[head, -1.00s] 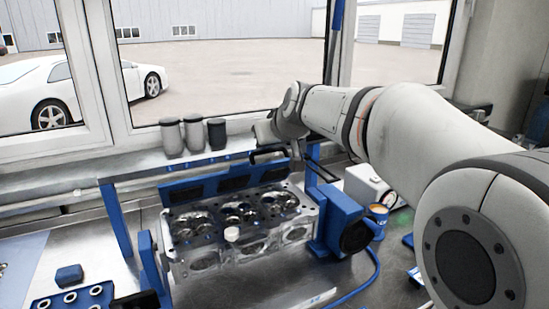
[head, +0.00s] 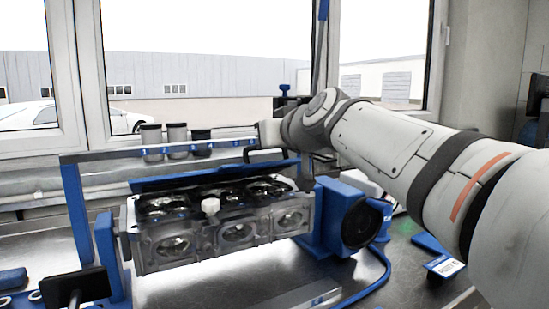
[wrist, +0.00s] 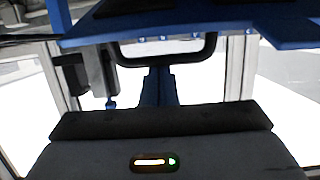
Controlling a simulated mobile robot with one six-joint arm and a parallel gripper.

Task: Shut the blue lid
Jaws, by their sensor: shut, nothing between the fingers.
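The blue lid (head: 215,173) stands raised behind the metal engine head (head: 225,225), above its far edge in the head view. Its blue underside or edge (wrist: 185,24) crosses the top of the wrist view. A black loop handle (head: 266,156) shows by the lid; it also shows in the wrist view (wrist: 165,60). My gripper (head: 270,138) is at the lid's right part, close to the handle. In the wrist view its blue fingers (wrist: 158,80) are shut and empty, with their tips overlapping the handle bar. I cannot tell whether they touch it.
A blue stand with a round black hub (head: 357,222) is right of the engine head. Several grey cylinders (head: 177,140) stand on the sill behind. A blue frame post (head: 75,210) is at left. A blue hose (head: 375,285) lies on the bench.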

